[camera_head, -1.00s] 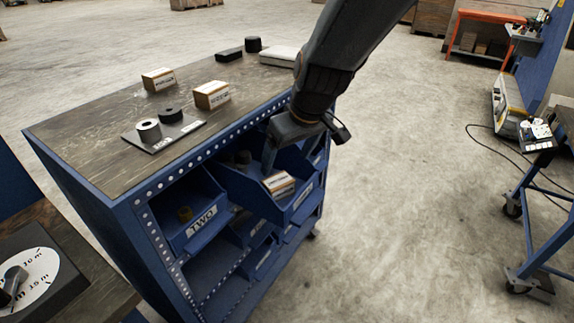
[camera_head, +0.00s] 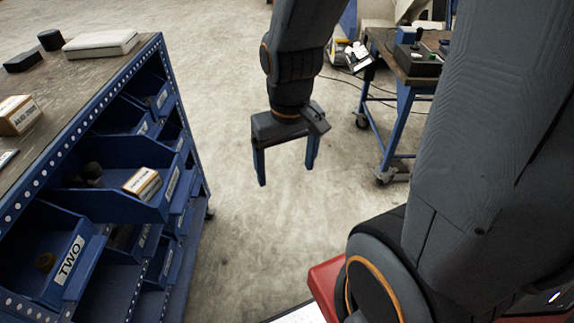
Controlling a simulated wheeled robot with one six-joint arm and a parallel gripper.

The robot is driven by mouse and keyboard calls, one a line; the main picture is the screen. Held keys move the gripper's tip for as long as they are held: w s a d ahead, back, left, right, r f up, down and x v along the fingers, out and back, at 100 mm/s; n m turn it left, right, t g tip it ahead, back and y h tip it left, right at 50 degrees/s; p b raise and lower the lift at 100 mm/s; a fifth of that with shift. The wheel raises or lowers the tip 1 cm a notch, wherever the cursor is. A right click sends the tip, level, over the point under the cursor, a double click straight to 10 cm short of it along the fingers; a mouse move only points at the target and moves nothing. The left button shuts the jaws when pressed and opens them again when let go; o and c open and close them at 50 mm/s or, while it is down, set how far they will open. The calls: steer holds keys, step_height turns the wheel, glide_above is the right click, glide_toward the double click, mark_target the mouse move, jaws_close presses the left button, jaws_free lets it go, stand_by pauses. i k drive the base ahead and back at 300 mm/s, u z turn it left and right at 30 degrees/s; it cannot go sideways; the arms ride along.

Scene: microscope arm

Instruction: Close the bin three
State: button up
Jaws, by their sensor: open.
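A blue bin (camera_head: 105,206) sticks out of the upper part of the blue cabinet, beyond the bin labelled TWO (camera_head: 68,260). Its own front label is seen too edge-on to read, so I cannot confirm that it is bin three. It holds a small white and brown box (camera_head: 143,184) and dark round pieces (camera_head: 92,171). My gripper (camera_head: 287,175) is open and empty, fingers pointing down, over the floor to the right of the cabinet. It is clear of the bin.
The cabinet's worktop (camera_head: 62,98) carries a carton (camera_head: 18,115), a pale flat case (camera_head: 101,44) and dark pieces. More blue bins sit in the rows below and behind. A blue-legged cart (camera_head: 402,118) stands at the back right. Open concrete floor (camera_head: 240,240) lies between.

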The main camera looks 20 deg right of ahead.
mark_target(88, 179)
steer(key=u, duration=1.35)
steer(key=k, duration=0.85)
steer(key=z, duration=0.9)
steer(key=i, duration=0.5)
steer(key=u, duration=0.05)
